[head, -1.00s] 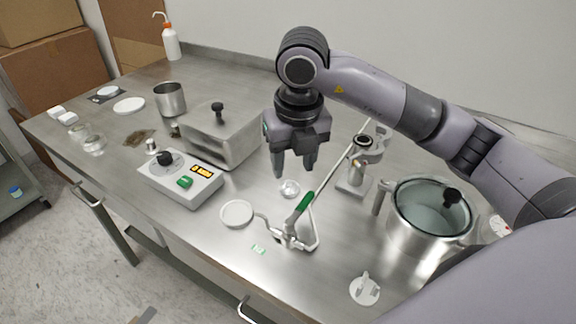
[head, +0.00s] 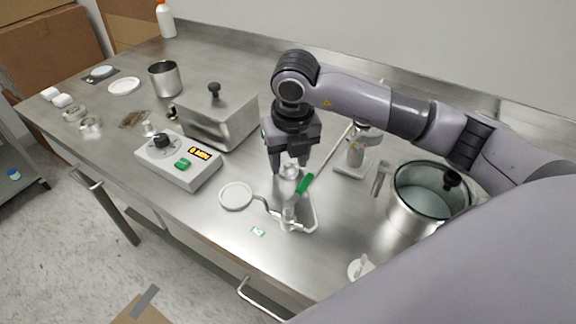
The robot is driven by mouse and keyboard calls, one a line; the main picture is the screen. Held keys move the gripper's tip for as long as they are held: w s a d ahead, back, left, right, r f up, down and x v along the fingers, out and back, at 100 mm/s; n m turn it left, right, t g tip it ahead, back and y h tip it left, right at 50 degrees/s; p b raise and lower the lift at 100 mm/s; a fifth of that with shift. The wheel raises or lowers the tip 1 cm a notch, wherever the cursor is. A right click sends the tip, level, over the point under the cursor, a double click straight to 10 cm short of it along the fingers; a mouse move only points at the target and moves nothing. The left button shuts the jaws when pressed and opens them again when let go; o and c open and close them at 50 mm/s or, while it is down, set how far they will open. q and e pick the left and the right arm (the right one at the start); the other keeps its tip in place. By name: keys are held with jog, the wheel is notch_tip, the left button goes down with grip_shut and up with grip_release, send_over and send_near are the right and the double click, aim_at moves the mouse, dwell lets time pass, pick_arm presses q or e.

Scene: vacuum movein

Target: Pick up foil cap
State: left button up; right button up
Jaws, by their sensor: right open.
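A small shiny silver piece, which looks like the foil cap (head: 290,171), sits on the steel bench in the middle of the head view. My right gripper (head: 289,167) points down over it, with its two dark fingers open. One fingertip shows on each side of the cap. I cannot tell whether either finger touches it. A pale streak below the cap looks like a reflection in the steel. My left gripper is out of view.
A white dish (head: 236,196) and a timer box (head: 180,160) are to the left. A lidded pot (head: 425,205) stands right. A steel box (head: 215,118) is behind left.

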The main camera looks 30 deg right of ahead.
grip_shut()
jog(key=shift+r, duration=0.2)
